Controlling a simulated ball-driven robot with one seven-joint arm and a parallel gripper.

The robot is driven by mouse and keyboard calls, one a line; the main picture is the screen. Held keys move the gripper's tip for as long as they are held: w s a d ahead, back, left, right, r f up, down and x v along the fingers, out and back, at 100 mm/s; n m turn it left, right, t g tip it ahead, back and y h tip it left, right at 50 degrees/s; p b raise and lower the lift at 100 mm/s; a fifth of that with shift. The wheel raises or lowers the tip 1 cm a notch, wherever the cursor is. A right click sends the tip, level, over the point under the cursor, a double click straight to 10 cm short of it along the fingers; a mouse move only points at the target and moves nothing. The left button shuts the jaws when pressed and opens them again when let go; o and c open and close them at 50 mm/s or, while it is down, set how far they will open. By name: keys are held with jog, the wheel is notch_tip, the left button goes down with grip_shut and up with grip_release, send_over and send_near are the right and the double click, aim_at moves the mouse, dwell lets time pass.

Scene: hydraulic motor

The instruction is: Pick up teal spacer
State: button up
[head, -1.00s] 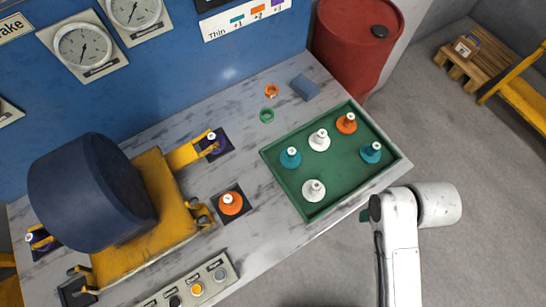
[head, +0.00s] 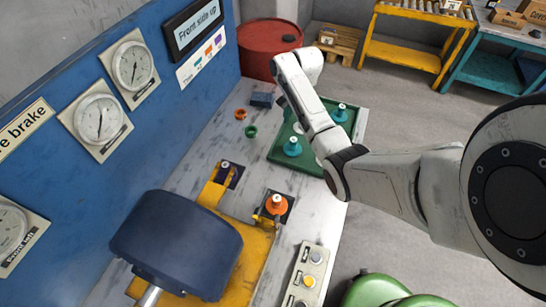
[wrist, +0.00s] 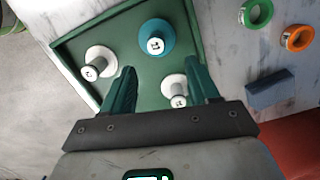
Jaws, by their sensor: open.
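A teal spacer (head: 292,146) stands upright in the green tray (head: 283,160), on the side towards the motor. It also shows in the wrist view (wrist: 155,40), just beyond my fingertips. A second teal spacer (head: 340,113) stands at the tray's far side in the head view. My gripper (wrist: 162,68) is open and empty above the tray. A white spacer (wrist: 174,88) shows between its fingers, and another white spacer (wrist: 98,62) is to the left. In the head view my arm hides much of the tray, and the fingers cannot be made out.
A green ring (wrist: 255,14), an orange ring (wrist: 297,38) and a blue block (wrist: 270,92) lie outside the tray. An orange spacer (head: 276,204) stands on a dark pad beside the yellow motor mount (head: 250,250). A red drum (head: 268,55) stands behind the table.

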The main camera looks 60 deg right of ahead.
aim_at(294, 139)
jog(key=f, duration=0.2)
jog(key=a+f, duration=0.1)
jog(key=f, duration=0.1)
jog(key=shift+f, duration=0.3)
jog(key=f, duration=0.4)
jog(key=shift+s+a+f+p, duration=0.2)
jog(key=shift+s+a+p, duration=0.05)
jog(key=shift+a+p, duration=0.15)
jog(key=shift+w+f, duration=0.1)
jog(key=shift+f, duration=0.55)
grip_shut()
